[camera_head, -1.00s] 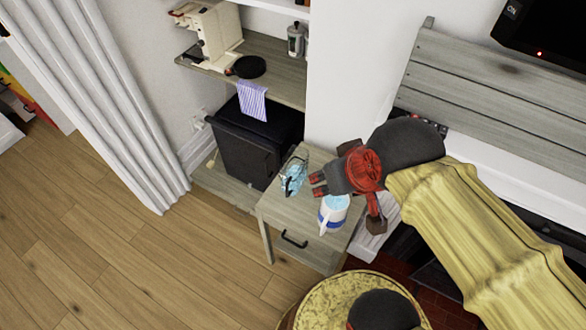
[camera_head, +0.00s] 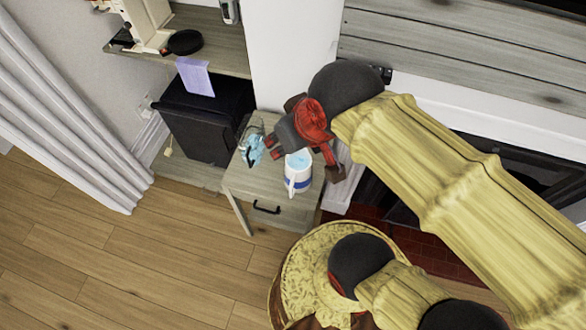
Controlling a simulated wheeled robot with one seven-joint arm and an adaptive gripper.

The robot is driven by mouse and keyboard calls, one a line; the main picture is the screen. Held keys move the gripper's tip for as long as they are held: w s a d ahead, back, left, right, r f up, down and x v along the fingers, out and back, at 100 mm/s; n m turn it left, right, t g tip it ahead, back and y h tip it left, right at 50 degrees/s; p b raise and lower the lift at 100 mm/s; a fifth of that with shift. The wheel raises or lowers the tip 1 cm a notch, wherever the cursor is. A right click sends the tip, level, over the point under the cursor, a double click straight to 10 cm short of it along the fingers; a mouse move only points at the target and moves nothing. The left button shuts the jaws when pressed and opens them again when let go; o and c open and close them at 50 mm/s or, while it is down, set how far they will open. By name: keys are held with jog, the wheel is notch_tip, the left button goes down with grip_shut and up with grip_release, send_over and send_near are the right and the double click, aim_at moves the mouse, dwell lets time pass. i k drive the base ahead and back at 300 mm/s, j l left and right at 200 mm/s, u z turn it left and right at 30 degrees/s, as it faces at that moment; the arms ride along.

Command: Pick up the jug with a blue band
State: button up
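The white jug with a blue band (camera_head: 298,182) stands upright on a small wooden side table (camera_head: 239,183). Its top looks light blue and its handle faces the front. My gripper (camera_head: 305,160) is open, with one finger to the left of the jug's top and the other to its right. The gripper's body is just behind and above the jug in the picture. I cannot tell whether the fingers touch the jug or how high they are above it. A clear glass jug (camera_head: 252,149) with light blue contents stands to the left, close to the left finger.
The fireplace wall is at the right. Wooden floor is clear at the left.

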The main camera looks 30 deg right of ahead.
aim_at(298, 175)
jog(key=k+l+u, duration=0.1)
jog(key=u, duration=0.3)
jog(key=k+u, duration=0.3)
jog(key=u, duration=0.15)
jog(key=k+u, duration=0.2)
jog(key=u, duration=0.2)
